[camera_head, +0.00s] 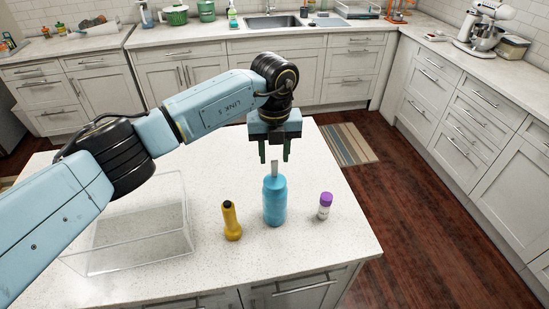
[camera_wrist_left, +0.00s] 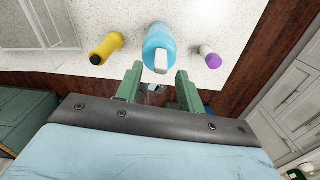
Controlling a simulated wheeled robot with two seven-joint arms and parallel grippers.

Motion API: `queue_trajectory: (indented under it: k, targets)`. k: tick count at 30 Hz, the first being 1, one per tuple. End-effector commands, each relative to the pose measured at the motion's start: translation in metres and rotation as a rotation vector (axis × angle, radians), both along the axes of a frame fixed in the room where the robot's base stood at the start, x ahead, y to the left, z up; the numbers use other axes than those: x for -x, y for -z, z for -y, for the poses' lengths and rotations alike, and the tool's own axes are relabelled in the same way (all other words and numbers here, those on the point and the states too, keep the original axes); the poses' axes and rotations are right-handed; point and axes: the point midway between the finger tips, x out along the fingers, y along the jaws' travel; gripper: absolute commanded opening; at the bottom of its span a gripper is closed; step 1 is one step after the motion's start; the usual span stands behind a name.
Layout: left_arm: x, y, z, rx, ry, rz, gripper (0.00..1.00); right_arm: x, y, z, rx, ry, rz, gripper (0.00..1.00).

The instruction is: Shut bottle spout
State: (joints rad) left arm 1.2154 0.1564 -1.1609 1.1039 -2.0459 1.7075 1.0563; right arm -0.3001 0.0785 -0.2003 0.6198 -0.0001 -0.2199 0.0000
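The blue bottle (camera_head: 274,203) stands upright near the front of the island counter. Its pale grey spout (camera_head: 274,167) sticks up from the top. My left gripper (camera_head: 273,158) is open, fingers pointing down, and shows just above or behind the spout; the exact gap is hard to tell. In the left wrist view the bottle (camera_wrist_left: 158,40) is beyond the open fingers of the left gripper (camera_wrist_left: 157,82), with the spout (camera_wrist_left: 161,62) lined up between them and nothing held. My right gripper is not in view.
A yellow bottle (camera_head: 231,222) stands left of the blue bottle, and a small white bottle with a purple cap (camera_head: 325,206) stands right. A clear open box (camera_head: 130,262) sits at the counter's left. The counter (camera_head: 335,250) is clear near its right front edge.

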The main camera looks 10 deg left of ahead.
Motion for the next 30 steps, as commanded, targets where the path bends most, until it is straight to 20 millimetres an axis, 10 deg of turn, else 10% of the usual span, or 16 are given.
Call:
queue_trajectory:
  k: [17, 26, 30]
  targets:
    - [0.0, 0.033, 0.001, 0.001, 0.002, 0.0, 0.38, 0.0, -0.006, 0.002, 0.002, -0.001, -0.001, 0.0]
    - [0.0, 0.032, 0.001, 0.001, 0.001, 0.0, 0.02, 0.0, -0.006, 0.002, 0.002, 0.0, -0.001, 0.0]
    - [0.0, 0.032, 0.001, 0.001, 0.001, 0.001, 0.0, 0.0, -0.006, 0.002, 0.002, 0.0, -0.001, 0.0]
